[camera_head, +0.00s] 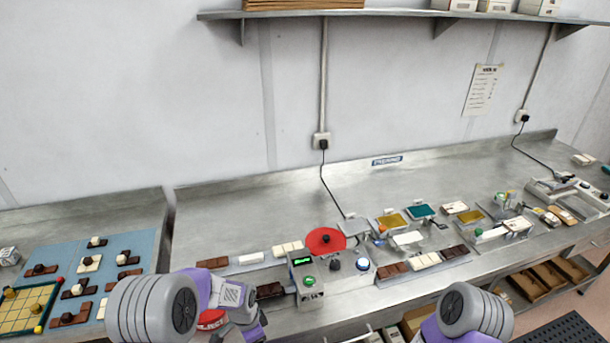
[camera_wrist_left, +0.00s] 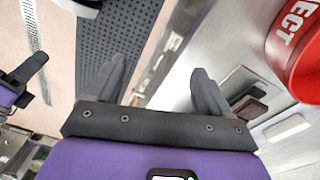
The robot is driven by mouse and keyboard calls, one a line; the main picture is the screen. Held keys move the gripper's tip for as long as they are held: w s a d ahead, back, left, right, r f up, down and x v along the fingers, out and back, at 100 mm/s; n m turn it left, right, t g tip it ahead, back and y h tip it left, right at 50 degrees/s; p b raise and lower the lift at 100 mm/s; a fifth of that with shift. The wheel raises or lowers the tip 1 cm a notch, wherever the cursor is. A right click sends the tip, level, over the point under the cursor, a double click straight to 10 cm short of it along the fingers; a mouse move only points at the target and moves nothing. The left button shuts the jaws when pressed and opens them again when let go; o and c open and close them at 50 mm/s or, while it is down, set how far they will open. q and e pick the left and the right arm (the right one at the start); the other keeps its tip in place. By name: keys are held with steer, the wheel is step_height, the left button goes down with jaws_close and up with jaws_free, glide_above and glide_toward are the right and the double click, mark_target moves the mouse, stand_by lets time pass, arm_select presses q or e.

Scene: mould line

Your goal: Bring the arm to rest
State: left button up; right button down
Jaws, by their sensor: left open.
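My left arm comes in at the lower left of the head view, with its purple and grey wrist low over the front of the steel bench (camera_head: 240,210). In the left wrist view my left gripper (camera_wrist_left: 160,85) is open, with nothing between its two dark fingers. Its fingers point over the bench's front edge and the floor. My right arm (camera_head: 470,315) shows at the bottom right of the head view; its gripper is out of that frame. A purple and black part at the left of the wrist view looks like my right gripper (camera_wrist_left: 28,75); its jaw state is unclear.
A red container marked "...JECT" (camera_wrist_left: 295,50) is close on the wrist view's right; its red also shows beside my left wrist (camera_head: 211,319). A control box (camera_head: 306,280), a red disc (camera_head: 325,240) and chocolate bars (camera_head: 424,261) stand on the bench. A dark floor mat (camera_head: 560,332) lies right.

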arm_select(q)
steer(key=s+d+f+n+h, duration=0.2)
steer(key=s+f+n, duration=0.45)
steer(key=s, duration=0.25)
steer(key=s+d+f+n+h, duration=0.1)
steer(key=s+d+f+n, duration=0.1)
steer(key=s+f+n, duration=0.55)
step_height(320, 180, down, 8)
steer(key=s+b, duration=0.1)
steer(key=b, duration=0.9)
steer(key=shift+f+t, duration=0.15)
steer(key=shift+t, duration=0.25)
arm_select(e)
step_height(320, 180, down, 10)
steer(key=shift+w+f, duration=0.15)
